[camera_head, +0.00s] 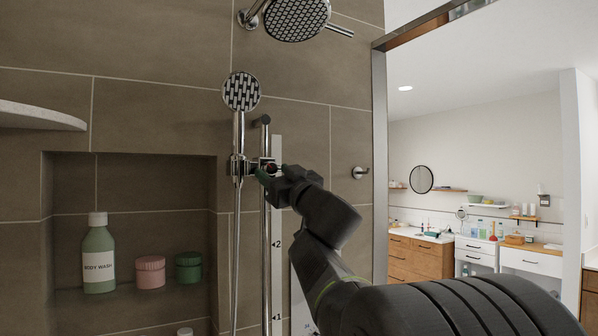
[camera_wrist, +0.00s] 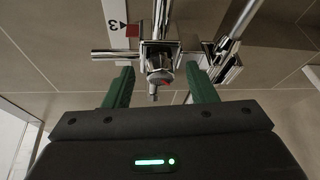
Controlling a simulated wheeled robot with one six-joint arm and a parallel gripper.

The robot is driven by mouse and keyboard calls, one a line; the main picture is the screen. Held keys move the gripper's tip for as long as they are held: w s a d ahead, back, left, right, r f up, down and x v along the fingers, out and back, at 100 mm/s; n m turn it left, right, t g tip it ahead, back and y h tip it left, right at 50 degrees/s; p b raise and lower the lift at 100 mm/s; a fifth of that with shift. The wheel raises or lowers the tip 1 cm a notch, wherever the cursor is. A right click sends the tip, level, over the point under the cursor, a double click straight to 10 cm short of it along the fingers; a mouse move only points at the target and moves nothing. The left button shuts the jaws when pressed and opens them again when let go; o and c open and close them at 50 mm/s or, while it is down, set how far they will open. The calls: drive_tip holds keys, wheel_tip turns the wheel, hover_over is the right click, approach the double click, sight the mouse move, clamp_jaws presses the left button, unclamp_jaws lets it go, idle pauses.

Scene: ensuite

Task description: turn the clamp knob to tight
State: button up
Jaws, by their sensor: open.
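The clamp knob (camera_wrist: 160,76) is a small chrome part with a red mark, on the chrome slider clamp (camera_wrist: 157,52) in the wrist view. My gripper (camera_wrist: 160,70) is open, with one green finger on each side of the knob. I see gaps between the fingers and the knob; contact is not visible. In the head view my gripper (camera_head: 266,174) reaches the slider clamp (camera_head: 238,166) on the vertical rail (camera_head: 265,225) and largely hides the knob. A scale strip (camera_head: 277,245) with numbers runs beside the rail; its 3 mark with a red pointer shows in the wrist view.
The hand shower (camera_head: 241,92) sits above the clamp, and its hose (camera_head: 236,260) hangs to the left. A wall niche at left holds a body wash bottle (camera_head: 98,255) and jars. A hook (camera_head: 359,172) and a metal frame (camera_head: 380,150) stand right of the rail.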

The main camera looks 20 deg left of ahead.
drive_tip(key=shift+a, duration=0.1)
drive_tip(key=shift+c, duration=0.2)
drive_tip(key=c, duration=0.9)
